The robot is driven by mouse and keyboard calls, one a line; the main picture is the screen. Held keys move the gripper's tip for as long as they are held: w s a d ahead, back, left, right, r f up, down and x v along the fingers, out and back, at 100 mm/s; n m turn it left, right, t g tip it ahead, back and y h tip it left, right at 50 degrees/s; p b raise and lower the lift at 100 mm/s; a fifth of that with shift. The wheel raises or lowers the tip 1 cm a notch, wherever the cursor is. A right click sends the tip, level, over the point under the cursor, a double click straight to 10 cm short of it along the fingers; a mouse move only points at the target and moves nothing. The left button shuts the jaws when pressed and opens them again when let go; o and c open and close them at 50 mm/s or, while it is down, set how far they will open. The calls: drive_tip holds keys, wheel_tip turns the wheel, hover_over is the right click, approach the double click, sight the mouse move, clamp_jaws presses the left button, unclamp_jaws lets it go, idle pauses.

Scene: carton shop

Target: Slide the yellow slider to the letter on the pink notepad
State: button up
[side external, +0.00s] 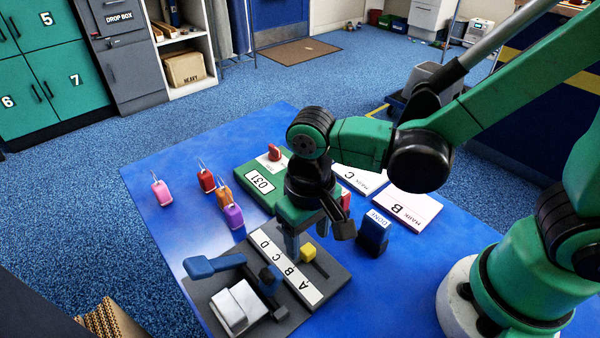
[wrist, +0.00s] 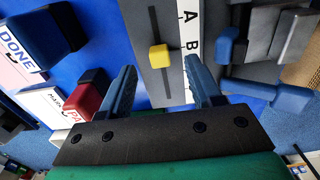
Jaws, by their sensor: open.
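The yellow slider (side external: 308,251) sits on a dark slot in the grey base (side external: 334,288). It also shows in the wrist view (wrist: 159,56), beside a white strip (wrist: 191,72) with letters; there it looks about level with B, though its exact mark is hard to tell. The pale pink notepad (side external: 408,206) reads MARK: B. My gripper (wrist: 163,72) is open and empty, its fingers spread on either side of the slider's line. In the side view, my gripper (side external: 300,245) is low near the slider.
A blue DONE block (side external: 373,234) stands right of the base. A cream notepad (side external: 362,179) reads MARK: C. A blue lever (side external: 215,264) and a grey block (side external: 238,306) are on the base's left. Several coloured tags and a green 031 box (side external: 246,172) stand behind.

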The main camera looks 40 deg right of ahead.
sight(308, 248)
drive_tip(key=shift+r, duration=1.55)
drive_tip(key=w+d+r+t, duration=0.1)
drive_tip(key=d+r+t, duration=0.2)
drive_tip(key=d, duration=0.3)
drive_tip(key=w+d+r+t, duration=0.1)
drive_tip(key=d+r+t, duration=0.2)
drive_tip(key=d, duration=0.3)
drive_tip(key=shift+w+d+t, duration=0.35)
drive_tip(key=shift+d+t, duration=0.05)
drive_tip(key=shift+t, duration=0.2)
